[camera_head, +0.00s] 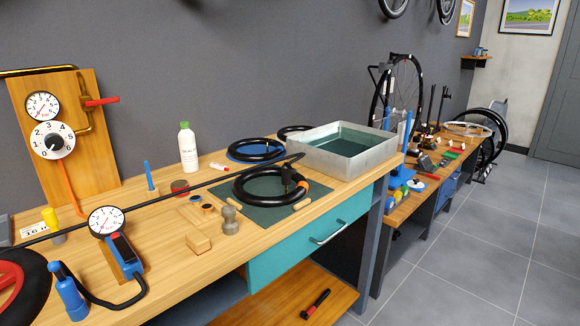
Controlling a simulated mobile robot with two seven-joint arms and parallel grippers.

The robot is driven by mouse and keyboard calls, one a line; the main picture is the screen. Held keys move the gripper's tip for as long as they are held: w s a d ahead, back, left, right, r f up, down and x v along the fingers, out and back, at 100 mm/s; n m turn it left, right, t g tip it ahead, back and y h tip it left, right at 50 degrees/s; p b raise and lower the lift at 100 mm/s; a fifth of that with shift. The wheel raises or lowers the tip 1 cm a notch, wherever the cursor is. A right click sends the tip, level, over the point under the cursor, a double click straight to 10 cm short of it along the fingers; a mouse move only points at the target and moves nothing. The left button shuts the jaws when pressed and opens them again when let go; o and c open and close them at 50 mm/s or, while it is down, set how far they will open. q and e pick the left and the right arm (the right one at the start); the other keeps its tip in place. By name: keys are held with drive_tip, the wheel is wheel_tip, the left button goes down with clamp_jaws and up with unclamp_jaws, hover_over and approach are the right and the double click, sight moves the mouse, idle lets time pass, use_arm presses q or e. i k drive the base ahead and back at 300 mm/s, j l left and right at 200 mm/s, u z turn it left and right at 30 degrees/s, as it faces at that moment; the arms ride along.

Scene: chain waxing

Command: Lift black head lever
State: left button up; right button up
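A small black head (287,177) stands upright at the right part of a black inner tube (262,188) that lies on a dark green mat (262,216). Neither of my grippers shows in the head view.
A metal water tray (376,162) stands behind the mat. A white bottle (187,148), a gauge (104,221), wooden blocks (198,241) and a grey metal piece (230,220) stand on the bench. The teal drawer (290,252) is shut. Grey floor lies clear at right.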

sight(292, 172)
drive_tip(key=i+l+u, duration=0.15)
drive_tip(key=l+u, duration=0.2)
drive_tip(key=i+l+u, duration=0.15)
drive_tip(key=l+u, duration=0.2)
